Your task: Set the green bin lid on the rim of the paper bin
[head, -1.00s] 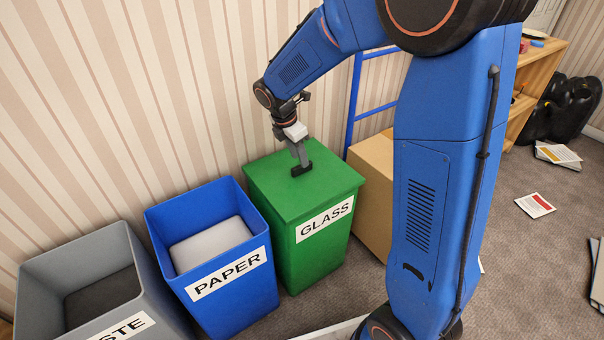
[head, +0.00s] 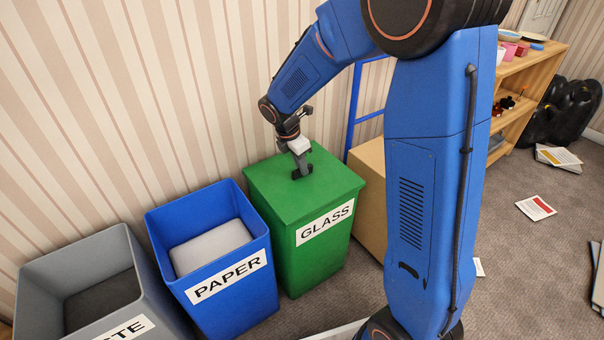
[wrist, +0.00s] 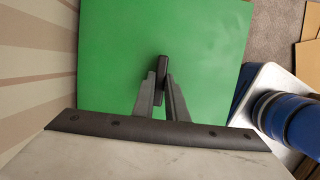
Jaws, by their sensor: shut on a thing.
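The green bin lid (head: 278,189) lies flat on top of the green bin labelled GLASS (head: 310,243). It fills much of the wrist view (wrist: 120,60). My gripper (head: 302,174) is over the lid's middle, shut on the lid's dark handle (wrist: 161,70). The blue paper bin (head: 237,275), labelled PAPER, stands just left of the glass bin. Its top is open, and a pale grey block or stack (head: 211,247) shows inside, below the rim.
A grey waste bin (head: 150,291) stands open at the left. A cardboard box (head: 368,200) and a blue ladder-like frame (head: 357,100) are right of the glass bin. The striped wall is close behind the bins. Papers (head: 536,207) lie on the carpet at right.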

